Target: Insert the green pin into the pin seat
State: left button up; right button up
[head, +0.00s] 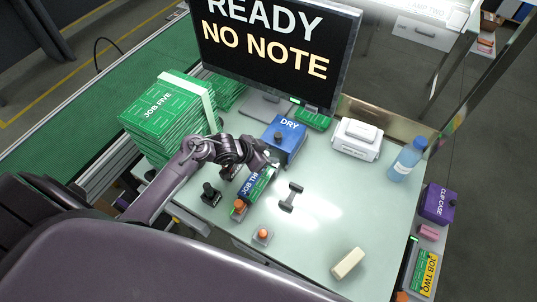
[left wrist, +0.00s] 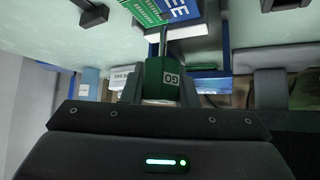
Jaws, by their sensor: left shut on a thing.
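My left gripper (head: 264,163) is over the table's middle, just beside the blue DRY box and above the far end of the blue and green JOB THREE piece (head: 257,183). In the left wrist view my left gripper (left wrist: 162,88) is shut on the green pin (left wrist: 160,76), a green block with a white GO label and a thin metal shaft pointing away from me. The shaft's tip is close to a blue and green piece. In the head view the pin is hidden by the gripper. I cannot make out the pin seat for certain. My right gripper is out of view.
The blue DRY box (head: 285,141), a monitor (head: 270,50) and a green JOB FIVE stack (head: 160,115) stand behind. A grey dumbbell-shaped piece (head: 291,197), an orange-topped piece (head: 263,235) and a cream block (head: 348,263) lie in front. The table's right middle is clear.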

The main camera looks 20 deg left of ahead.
pick_arm(q)
jog(key=shift+f+b, duration=1.05)
jog(key=shift+f, duration=0.45)
jog(key=o, duration=1)
jog(key=v, duration=0.8)
jog(key=shift+b, duration=0.4)
